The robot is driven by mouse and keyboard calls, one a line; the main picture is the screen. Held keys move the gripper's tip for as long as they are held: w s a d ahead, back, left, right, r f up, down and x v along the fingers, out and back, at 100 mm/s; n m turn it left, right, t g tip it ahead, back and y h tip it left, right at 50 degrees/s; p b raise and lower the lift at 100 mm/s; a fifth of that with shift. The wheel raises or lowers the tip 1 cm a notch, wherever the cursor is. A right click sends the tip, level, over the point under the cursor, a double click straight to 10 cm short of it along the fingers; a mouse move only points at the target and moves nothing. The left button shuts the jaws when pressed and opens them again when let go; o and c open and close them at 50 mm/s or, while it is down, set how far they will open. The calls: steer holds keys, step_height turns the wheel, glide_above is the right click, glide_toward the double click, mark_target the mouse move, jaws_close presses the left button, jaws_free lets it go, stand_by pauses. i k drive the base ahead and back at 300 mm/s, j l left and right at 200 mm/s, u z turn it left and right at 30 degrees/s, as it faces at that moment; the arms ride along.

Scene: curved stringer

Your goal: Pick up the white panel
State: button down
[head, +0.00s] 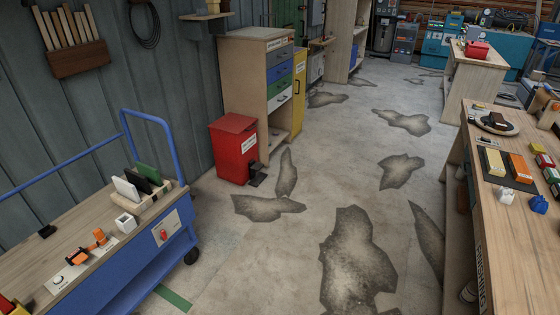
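The white panel (127,189) stands upright, tilted a little, in a slotted wooden rack (152,203) on the cart's wooden top at the left. A black panel (138,180) and a green panel (149,173) stand beside it in the same rack, to its right. The white panel is the leftmost and nearest of the three. Its lower edge is hidden in the rack. My gripper is not in view.
The blue-framed cart (145,250) also carries a small white block (126,223) and an orange device (90,245). A red bin (234,148) stands against the wall behind. A wooden workbench (520,225) with several items stands at the right. The stained floor between is clear.

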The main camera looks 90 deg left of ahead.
mark_target(128, 190)
steer(key=u, duration=4.25)
steer(key=i+l+u, duration=0.15)
steer(key=i+u, duration=0.2)
steer(key=i+l+u, duration=0.3)
steer(key=i, duration=0.25)
steer(key=i+l+u, duration=0.65)
steer(key=i+l, duration=0.15)
steer(key=l, duration=0.15)
steer(key=i+l+u, duration=0.35)
steer(key=l, duration=0.2)
steer(key=i+l+u, duration=0.15)
steer(key=l+u, duration=0.2)
steer(key=l, duration=0.3)
